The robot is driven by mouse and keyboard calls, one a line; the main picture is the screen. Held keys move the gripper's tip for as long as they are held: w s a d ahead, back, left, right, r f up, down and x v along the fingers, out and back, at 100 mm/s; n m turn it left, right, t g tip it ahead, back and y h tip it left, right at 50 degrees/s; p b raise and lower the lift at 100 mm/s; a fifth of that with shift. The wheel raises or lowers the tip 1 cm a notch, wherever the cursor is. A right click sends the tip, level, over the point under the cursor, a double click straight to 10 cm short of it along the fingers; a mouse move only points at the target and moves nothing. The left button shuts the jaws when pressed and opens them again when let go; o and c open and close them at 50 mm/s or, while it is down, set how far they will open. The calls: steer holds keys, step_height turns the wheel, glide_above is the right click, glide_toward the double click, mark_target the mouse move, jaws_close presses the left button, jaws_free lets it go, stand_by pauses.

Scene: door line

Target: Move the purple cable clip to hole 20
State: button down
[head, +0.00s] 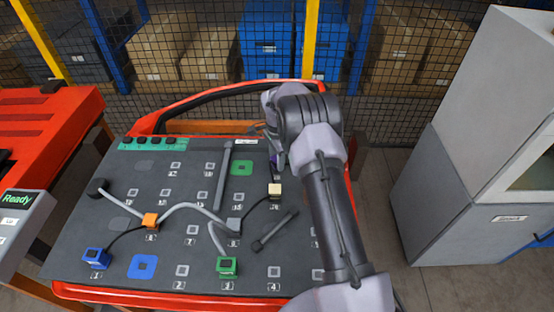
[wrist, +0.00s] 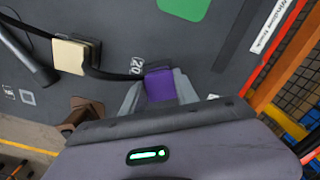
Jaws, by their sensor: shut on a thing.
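The purple cable clip (wrist: 160,86) is between the two fingers of my gripper (wrist: 159,92), which is shut on it. A printed label 20 (wrist: 137,66) lies right beside the clip on the dark board; the hole of that number is not visible, and I cannot tell whether the clip is seated or just above the board. A black cable runs from the purple clip to a cream clip (wrist: 70,56). In the head view my arm hides most of the gripper, and only a bit of the purple clip (head: 252,157) shows.
The dark board (head: 180,235) also carries an orange clip (head: 150,220), a grey clip (head: 234,225), a blue clip (head: 96,258) and a green clip (head: 227,266), with cables between some. A grey bar (head: 223,175) lies left of my gripper. A red rail edges the board.

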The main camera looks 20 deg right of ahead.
steer(key=shift+f, duration=0.3)
steer(key=shift+f+b, duration=0.1)
steer(key=shift+b, duration=0.3)
steer(key=c, duration=0.9)
jaws_free()
steer(key=shift+o, duration=0.2)
step_height(320, 180, up, 18)
steer(key=p, duration=0.4)
steer(key=shift+f+p, duration=0.25)
steer(key=shift+p, duration=0.05)
